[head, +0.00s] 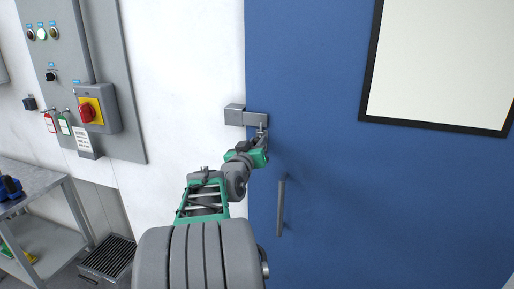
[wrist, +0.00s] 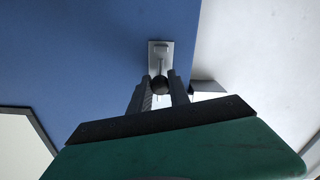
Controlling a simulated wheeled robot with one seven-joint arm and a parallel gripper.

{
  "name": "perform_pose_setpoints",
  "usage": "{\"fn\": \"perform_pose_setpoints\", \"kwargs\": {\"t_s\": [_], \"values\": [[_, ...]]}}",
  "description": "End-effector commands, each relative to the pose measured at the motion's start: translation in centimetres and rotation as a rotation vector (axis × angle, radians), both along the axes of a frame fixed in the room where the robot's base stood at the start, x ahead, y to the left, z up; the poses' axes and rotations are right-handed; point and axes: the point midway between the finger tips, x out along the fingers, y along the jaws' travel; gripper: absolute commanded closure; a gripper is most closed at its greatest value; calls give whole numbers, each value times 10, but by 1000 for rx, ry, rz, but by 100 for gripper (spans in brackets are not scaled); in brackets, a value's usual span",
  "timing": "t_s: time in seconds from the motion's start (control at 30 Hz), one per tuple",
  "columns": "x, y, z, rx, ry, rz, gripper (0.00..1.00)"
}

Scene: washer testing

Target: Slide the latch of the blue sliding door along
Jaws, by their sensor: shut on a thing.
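The blue sliding door (head: 330,190) fills the right of the head view; it also shows in the wrist view (wrist: 70,60). Its grey latch (head: 256,119) sits near the door's left edge, its left end meeting a grey block (head: 234,114) on the white wall. My gripper (head: 262,133) is at the latch, just below its right part. The fingers partly hide the knob.
A vertical grey door handle (head: 281,206) stands below and right of the latch. A framed panel (head: 440,65) is on the door at upper right. An electrical panel with a red-yellow switch (head: 89,110) is on the wall at left. A metal table (head: 40,185) stands at far left.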

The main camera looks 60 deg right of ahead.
Motion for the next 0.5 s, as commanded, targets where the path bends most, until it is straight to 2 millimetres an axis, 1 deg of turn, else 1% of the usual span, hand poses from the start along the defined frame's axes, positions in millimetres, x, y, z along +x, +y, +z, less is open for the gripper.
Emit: {"fn": "perform_pose_setpoints", "kwargs": {"t_s": [0.03,0.07,0.1,0.33,0.37,0.5], "values": [[0,0,6,-11,-6,0,100],[0,0,6,-11,-6,0,100],[0,0,7,-12,-6,0,76],[0,0,5,-9,-4,0,57],[0,0,5,-9,-4,0,55],[0,0,4,-8,-4,0,55]]}}
